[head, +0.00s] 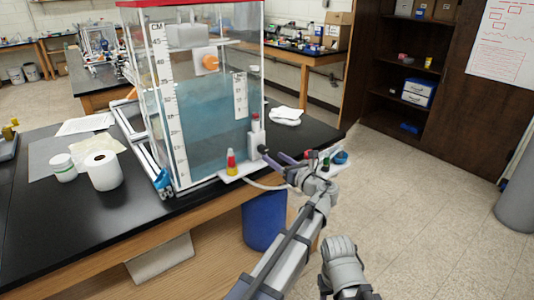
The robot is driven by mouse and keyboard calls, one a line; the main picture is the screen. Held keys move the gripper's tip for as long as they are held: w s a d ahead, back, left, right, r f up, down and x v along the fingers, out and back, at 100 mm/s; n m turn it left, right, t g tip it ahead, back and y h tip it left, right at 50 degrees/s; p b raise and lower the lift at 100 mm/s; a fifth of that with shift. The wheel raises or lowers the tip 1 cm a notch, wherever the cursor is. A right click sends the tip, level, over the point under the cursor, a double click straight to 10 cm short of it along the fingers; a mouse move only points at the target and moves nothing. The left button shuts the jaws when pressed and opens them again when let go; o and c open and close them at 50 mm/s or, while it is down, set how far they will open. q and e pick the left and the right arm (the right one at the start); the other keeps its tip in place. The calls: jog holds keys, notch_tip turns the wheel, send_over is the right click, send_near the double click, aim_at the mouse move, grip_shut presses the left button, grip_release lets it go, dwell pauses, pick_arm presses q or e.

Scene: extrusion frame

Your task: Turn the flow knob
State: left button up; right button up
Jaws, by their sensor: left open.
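A clear water tank (215,120) with a red rim and printed scales stands on the black bench. A white fitting (254,138) with a red top is on its right side. A small dark knob (262,149) juts from the fitting's lower part; it may be the flow knob, but no label shows. An orange round part (210,62) is higher on the tank. My left gripper (282,161) is open, its dark fingers pointing left close to the dark knob. I cannot tell whether they touch it.
A white ledge (229,173) by the tank carries a yellow and red bottle (232,160). A blue round part (341,157) is just beyond my left wrist. A paper roll (103,170) stands at left. A blue bin (263,219) is below the bench edge.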

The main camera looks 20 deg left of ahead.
aim_at(265, 151)
pick_arm(q)
jog(key=shift+x, duration=2.6)
jog(key=shift+c, duration=0.2)
grip_shut()
